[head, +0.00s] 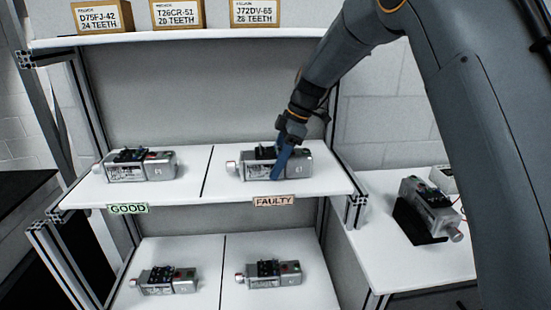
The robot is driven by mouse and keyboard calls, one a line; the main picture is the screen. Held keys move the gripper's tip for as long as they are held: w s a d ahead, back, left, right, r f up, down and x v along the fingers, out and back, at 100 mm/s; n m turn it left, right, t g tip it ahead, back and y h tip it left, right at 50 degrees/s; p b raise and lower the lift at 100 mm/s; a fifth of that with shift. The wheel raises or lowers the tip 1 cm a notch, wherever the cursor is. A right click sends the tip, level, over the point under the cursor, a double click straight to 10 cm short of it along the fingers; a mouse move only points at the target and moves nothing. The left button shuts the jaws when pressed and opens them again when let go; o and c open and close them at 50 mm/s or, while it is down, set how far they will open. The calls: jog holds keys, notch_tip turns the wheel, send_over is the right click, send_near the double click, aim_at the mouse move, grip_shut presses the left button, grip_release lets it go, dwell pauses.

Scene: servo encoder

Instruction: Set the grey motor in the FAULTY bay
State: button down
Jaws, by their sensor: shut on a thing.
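A grey motor (299,164) with a dark block on top lies on its side in the FAULTY bay, the right half of the middle shelf (327,186). My gripper (279,168) reaches down from above and is shut on this motor, its blue finger across the front. The motor appears to be at the shelf surface; I cannot tell whether it bears its full weight there. The FAULTY label (274,201) is on the shelf's front edge below it. The far finger is hidden.
Another grey motor (160,168) lies in the GOOD bay, left of a dark divider line (207,171). Two more motors (170,281) (274,273) lie on the lower shelf. One motor (431,204) rests on a black stand on the right table (385,262). Labelled boxes (178,13) stand above.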

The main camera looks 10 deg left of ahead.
jog(key=c, duration=0.7)
grip_release()
jog(key=shift+f, duration=0.15)
jog(key=shift+d+r+b, duration=0.2)
jog(key=shift+r+b, duration=0.3)
jog(key=shift+b, duration=0.05)
jog(key=w+d+b, duration=0.1)
jog(key=d, duration=0.2)
jog(key=w+d+b, duration=0.1)
jog(key=d+b, duration=0.1)
jog(key=d, duration=0.2)
jog(key=w+d+b, duration=0.1)
jog(key=d+b, duration=0.1)
jog(key=d, duration=0.1)
jog(key=shift+d+r, duration=0.15)
jog(key=shift+d, duration=0.15)
jog(key=shift+d+r, duration=0.1)
jog(key=shift+d, duration=0.45)
